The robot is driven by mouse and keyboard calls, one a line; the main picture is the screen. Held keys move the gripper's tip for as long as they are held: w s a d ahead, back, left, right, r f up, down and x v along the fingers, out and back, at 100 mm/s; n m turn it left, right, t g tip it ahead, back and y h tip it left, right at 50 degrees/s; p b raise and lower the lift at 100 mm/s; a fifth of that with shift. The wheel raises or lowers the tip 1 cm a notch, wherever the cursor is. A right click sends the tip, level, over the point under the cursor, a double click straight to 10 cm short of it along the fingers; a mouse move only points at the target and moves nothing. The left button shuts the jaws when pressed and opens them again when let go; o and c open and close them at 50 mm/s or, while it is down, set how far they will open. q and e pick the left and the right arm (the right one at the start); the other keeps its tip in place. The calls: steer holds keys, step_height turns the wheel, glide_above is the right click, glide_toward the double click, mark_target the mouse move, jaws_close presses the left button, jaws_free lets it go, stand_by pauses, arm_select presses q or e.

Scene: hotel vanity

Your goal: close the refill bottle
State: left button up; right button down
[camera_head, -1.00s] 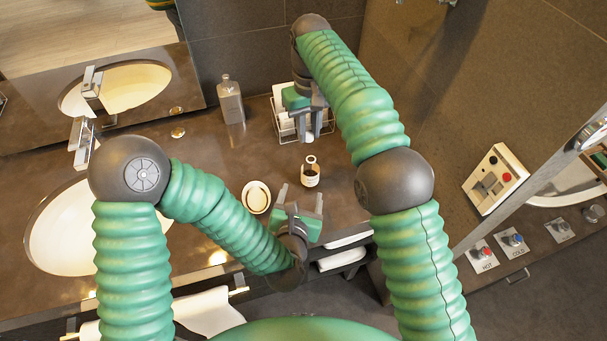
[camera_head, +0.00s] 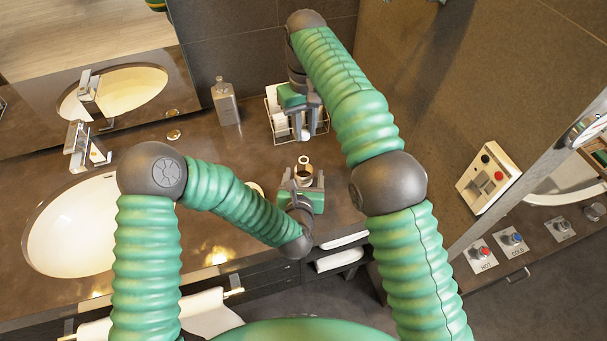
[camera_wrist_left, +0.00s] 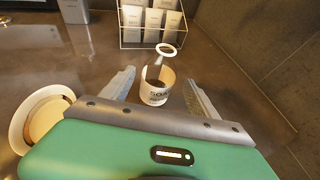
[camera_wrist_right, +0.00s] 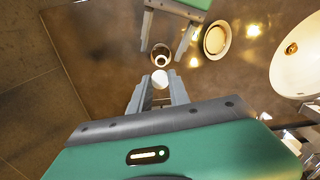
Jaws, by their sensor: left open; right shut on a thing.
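The refill bottle (camera_head: 303,173) is a small white, labelled container standing on the counter. In the left wrist view the bottle (camera_wrist_left: 154,92) has a dark open mouth, with a pale ring (camera_wrist_left: 167,49) on a grey stem above it. My left gripper (camera_head: 302,180) is open, its fingers on either side of the bottle with gaps visible. My right gripper (camera_head: 306,130) is shut on a small white round cap (camera_wrist_right: 160,78), pointing down beyond the bottle in the head view. The cap's underside is hidden.
A wire rack (camera_head: 273,117) with white packets stands behind the right gripper. A grey pump bottle (camera_head: 226,104) stands left of it. A round dish (camera_wrist_left: 45,118) is beside the left gripper. The sink (camera_head: 75,225) is farther left; a wall closes the right side.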

mark_target(302, 176)
arm_select(q)
steer(key=x, duration=0.2)
steer(key=shift+w+d, duration=0.25)
steer(key=shift+w+f, duration=0.2)
steer(key=shift+w, duration=0.05)
steer(key=shift+w+a, duration=0.15)
steer(key=shift+a, duration=0.5)
steer(key=shift+d, duration=0.45)
steer(key=c, duration=1.5)
steer(key=shift+a, duration=0.25)
jaws_close()
